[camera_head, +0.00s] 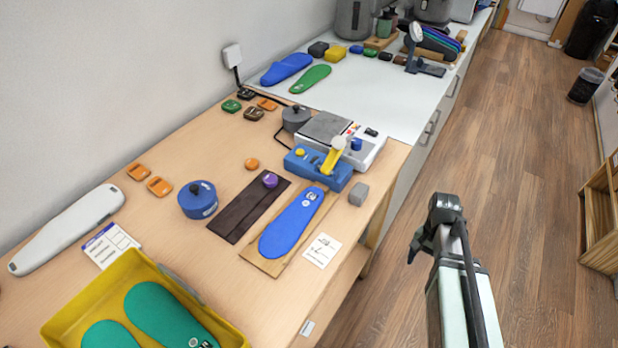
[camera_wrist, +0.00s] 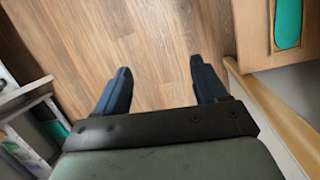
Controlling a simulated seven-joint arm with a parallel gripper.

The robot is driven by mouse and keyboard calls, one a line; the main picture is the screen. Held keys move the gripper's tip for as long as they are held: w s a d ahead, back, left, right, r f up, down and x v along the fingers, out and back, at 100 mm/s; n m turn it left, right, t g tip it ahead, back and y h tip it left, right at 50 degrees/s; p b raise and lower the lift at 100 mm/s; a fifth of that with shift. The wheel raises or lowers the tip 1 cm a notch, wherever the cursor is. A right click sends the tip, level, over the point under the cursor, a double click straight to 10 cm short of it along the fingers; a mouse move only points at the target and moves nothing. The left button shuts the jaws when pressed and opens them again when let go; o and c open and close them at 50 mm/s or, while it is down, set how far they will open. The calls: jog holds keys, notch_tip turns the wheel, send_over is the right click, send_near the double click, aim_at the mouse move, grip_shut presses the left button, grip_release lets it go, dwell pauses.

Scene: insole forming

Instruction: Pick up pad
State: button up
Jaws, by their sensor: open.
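I cannot tell for sure which thing is the pad. A small grey block (camera_head: 358,193) lies on the wooden table beside the blue clamp device (camera_head: 318,168). A dark brown flat strip (camera_head: 235,225) lies left of the blue insole (camera_head: 292,222), with a purple knob-like piece (camera_head: 270,180) at its far end. The blue insole rests on a thin wooden board (camera_head: 255,257). My gripper (camera_wrist: 160,70) is open and empty in the wrist view, with wood floor between its fingers. In the head view my arm is right of the table, over the floor.
A yellow tray (camera_head: 60,321) holding green insoles stands at the front left. A blue round pot (camera_head: 197,200), orange pieces (camera_head: 160,187) and a white card (camera_head: 322,250) lie on the table. A grey-white machine (camera_head: 372,152) stands behind the clamp. Open floor (camera_head: 520,200) lies to the right.

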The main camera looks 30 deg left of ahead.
jog(key=w+a+r+t, duration=0.1)
jog(key=a+r, duration=0.5)
jog(key=r, duration=0.4)
jog(key=a+r+m+t, duration=0.1)
jog(key=a+r, duration=0.4)
jog(key=r, duration=0.5)
jog(key=w+a+r+t, duration=0.1)
jog(key=a+r, duration=0.5)
jog(key=r, duration=0.4)
jog(key=s+a+r, duration=0.3)
jog(key=a+r, duration=0.1)
jog(key=a, duration=0.5)
jog(key=y, duration=0.1)
send_over(271, 178)
jog(key=shift+n, duration=0.4)
jog(key=f, duration=0.8)
jog(key=shift+w+a, duration=0.15)
jog(key=shift+a, duration=0.15)
jog(key=f, duration=0.4)
jog(key=shift+d, duration=0.3)
jog(key=shift+f, duration=0.55)
jog(key=c, duration=1.2)
jog(key=shift+o, duration=0.2)
jog(key=shift+r, duration=0.15)
